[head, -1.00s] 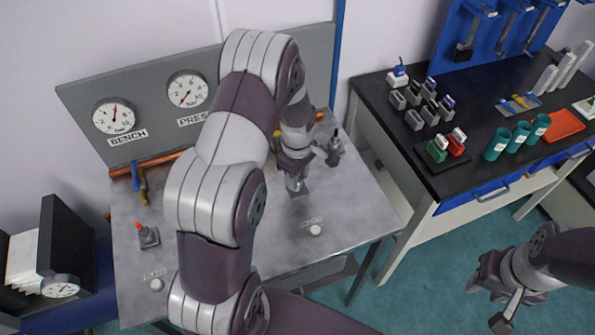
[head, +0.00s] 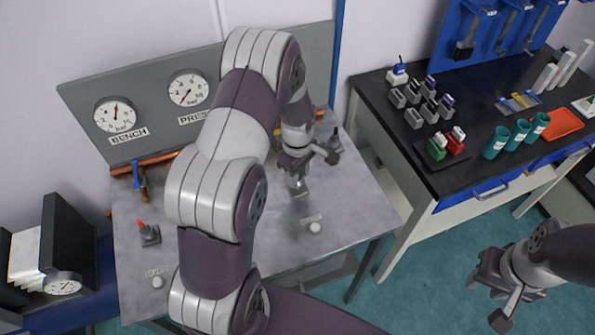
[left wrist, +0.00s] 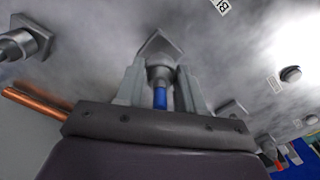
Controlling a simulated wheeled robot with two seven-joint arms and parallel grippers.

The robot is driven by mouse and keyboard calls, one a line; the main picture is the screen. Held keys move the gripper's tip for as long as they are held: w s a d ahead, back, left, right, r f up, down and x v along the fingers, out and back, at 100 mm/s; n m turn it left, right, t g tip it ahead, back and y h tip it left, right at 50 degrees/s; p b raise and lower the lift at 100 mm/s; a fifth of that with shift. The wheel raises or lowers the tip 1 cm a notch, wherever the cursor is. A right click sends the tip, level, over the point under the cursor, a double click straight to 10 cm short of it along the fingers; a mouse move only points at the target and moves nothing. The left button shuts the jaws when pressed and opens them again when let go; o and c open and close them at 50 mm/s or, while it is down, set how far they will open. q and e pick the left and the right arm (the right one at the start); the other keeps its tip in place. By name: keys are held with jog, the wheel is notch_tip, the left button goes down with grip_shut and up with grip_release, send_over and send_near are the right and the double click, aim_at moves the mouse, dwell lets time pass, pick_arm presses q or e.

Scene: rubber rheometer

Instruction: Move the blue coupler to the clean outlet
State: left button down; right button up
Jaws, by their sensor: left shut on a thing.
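The blue coupler (left wrist: 160,98) shows in the left wrist view as a small blue piece between the fingers of my left gripper (left wrist: 160,85), which is shut on it. Just beyond the fingertips is a grey metal fitting on a square base (left wrist: 158,45), in line with the coupler; I cannot tell whether the two are joined. In the head view my left gripper (head: 297,182) is low over the right part of the metal bench, and the coupler is hidden. My right gripper (head: 485,275) is away at the lower right, and its finger opening is unclear.
The metal bench (head: 265,255) also carries a red-tipped fitting (head: 148,234) at left and another fitting (head: 335,138) behind my left gripper. Two small round knobs (head: 315,228) (head: 157,282) have unreadable labels. A gauge panel (head: 150,105) stands behind. A black-topped table (head: 480,110) is at right.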

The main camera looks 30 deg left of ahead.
pick_arm(q)
jog(key=shift+f, duration=0.15)
jog(key=shift+f+b, duration=0.85)
jog(key=shift+f, duration=0.2)
jog(key=c, duration=0.6)
grip_release()
notch_tip(320, 180, up, 5)
jog(key=p, duration=0.4)
jog(key=shift+r+p, duration=0.1)
jog(key=shift+p, duration=0.2)
